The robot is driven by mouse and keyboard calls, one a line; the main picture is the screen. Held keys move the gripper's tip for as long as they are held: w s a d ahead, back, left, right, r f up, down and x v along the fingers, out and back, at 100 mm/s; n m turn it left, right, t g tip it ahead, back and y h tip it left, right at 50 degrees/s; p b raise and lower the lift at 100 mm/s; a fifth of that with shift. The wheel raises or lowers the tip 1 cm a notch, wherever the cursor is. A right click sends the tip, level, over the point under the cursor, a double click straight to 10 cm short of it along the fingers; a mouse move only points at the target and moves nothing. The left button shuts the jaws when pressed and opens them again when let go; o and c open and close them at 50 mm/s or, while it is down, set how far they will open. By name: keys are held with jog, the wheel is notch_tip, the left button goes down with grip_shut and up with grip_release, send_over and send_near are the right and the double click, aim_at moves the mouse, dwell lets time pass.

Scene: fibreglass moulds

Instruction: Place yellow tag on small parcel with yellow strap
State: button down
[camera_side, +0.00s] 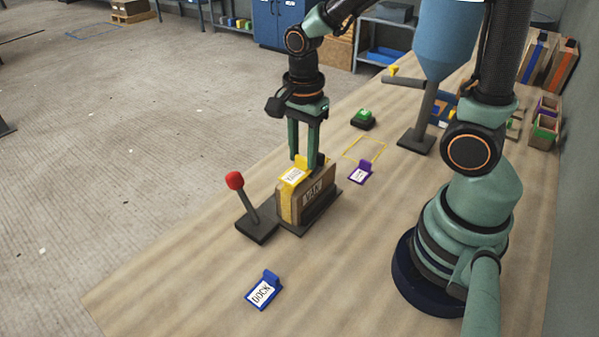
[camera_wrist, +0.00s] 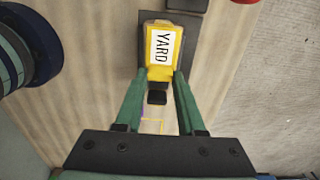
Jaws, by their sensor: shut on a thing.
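The yellow tag (camera_side: 292,177), with a white label reading YARD, lies at the top of the small parcel (camera_side: 318,193). The parcel is a brown box with a yellow strap (camera_side: 286,206) down its left side, standing on a dark plate (camera_side: 322,213). My gripper (camera_side: 304,161) points down over the parcel and is shut on the tag's raised yellow grip. In the wrist view the tag (camera_wrist: 163,46) lies label up beyond my fingertips (camera_wrist: 159,76). It covers most of the parcel there. I cannot tell whether the tag touches the parcel's top.
A red-knobbed lever (camera_side: 235,181) stands close left of the parcel. A blue DOCK tag (camera_side: 264,291) lies in front, a purple tag (camera_side: 360,174) to the right, near a yellow outline (camera_side: 378,143). A green button (camera_side: 364,114) and a blue hopper (camera_side: 444,40) stand farther back.

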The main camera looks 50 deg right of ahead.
aim_at(302, 157)
jog(key=shift+f, duration=1)
jog(key=shift+f, duration=0.2)
jog(key=c, duration=0.5)
grip_release()
jog(key=shift+r, duration=0.1)
jog(key=r+n+t, duration=0.2)
jog(key=r+n, duration=0.2)
jog(key=n, duration=0.2)
jog(key=s+d+r+n+t, duration=0.1)
jog(key=r+n, duration=0.4)
jog(key=n, duration=0.1)
jog(key=s+r+n+t, duration=0.1)
jog(key=r+n+t, duration=0.1)
jog(key=r+n, duration=0.3)
jog(key=shift+s+d+r+n+t, duration=0.1)
jog(key=shift+d+r+n+t, duration=0.2)
jog(key=shift+n, duration=0.2)
